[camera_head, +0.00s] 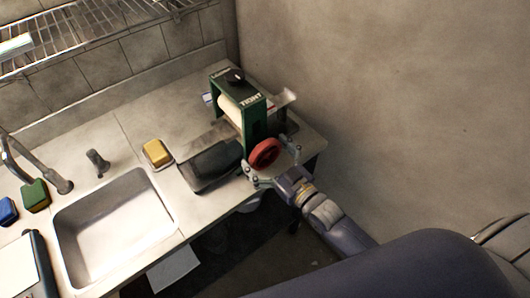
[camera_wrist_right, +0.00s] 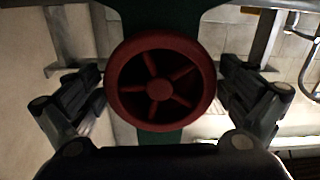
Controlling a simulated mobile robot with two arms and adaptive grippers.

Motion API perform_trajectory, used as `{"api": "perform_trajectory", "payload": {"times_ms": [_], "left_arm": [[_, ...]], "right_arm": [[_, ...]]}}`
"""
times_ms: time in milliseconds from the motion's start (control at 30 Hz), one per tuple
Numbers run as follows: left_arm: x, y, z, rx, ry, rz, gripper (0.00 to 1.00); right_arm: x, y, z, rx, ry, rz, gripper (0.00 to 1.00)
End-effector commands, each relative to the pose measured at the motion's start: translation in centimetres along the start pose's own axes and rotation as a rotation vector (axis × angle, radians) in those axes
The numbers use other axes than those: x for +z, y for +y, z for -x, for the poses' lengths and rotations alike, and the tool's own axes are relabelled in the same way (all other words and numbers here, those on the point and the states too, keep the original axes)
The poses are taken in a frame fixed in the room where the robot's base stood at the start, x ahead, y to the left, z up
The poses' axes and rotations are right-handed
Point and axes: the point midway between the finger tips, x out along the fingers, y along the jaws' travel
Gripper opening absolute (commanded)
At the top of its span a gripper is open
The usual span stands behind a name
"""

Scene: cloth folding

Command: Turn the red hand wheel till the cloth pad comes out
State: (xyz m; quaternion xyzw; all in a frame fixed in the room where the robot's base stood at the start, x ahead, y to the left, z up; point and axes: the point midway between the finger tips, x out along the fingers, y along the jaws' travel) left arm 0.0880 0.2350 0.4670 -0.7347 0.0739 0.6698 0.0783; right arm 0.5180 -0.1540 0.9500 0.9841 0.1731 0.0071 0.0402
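The red hand wheel (camera_head: 264,152) sits on the near side of a green roller press (camera_head: 252,127) at the counter's right end. It fills the middle of the right wrist view (camera_wrist_right: 160,88), spokes facing the camera. My right gripper (camera_head: 272,165) is open, with one finger on each side of the wheel. In the right wrist view its fingertips (camera_wrist_right: 161,78) are very close to the rim; I cannot tell whether they touch. A pale roller (camera_head: 230,108) shows inside the press. I cannot make out a cloth pad. My left gripper is out of view.
A dark grey bin (camera_head: 213,167) stands left of the press under a sloping metal plate. A yellow sponge (camera_head: 157,153) lies between it and the sink (camera_head: 112,222). A tap (camera_head: 40,170) and a green sponge (camera_head: 36,195) are farther left. A wall rises behind and right.

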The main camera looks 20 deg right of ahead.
Motion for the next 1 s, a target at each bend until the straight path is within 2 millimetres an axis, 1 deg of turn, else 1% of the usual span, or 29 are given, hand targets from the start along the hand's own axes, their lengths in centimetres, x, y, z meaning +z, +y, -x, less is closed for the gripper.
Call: {"api": "perform_trajectory", "payload": {"times_ms": [33,67,100,367,567,767,1000], "left_arm": [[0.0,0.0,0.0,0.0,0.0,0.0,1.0],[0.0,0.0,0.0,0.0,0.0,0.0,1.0],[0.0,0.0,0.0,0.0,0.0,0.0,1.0],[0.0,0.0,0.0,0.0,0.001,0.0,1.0],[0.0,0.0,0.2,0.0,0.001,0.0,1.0],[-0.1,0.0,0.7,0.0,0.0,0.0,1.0],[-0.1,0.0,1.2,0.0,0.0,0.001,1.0]], "right_arm": [[0.0,0.0,0.0,0.0,0.0,0.0,0.77],[0.0,0.0,0.0,0.0,0.0,0.0,0.7],[0.0,0.0,0.0,0.0,0.0,0.0,0.61],[0.0,0.0,0.0,0.0,0.001,-0.005,0.62],[-0.1,0.0,0.0,0.0,0.0,-0.053,0.62],[-0.2,0.0,0.0,-0.001,0.001,-0.177,0.62],[-0.1,0.0,0.0,0.0,0.001,-0.395,0.62]]}}
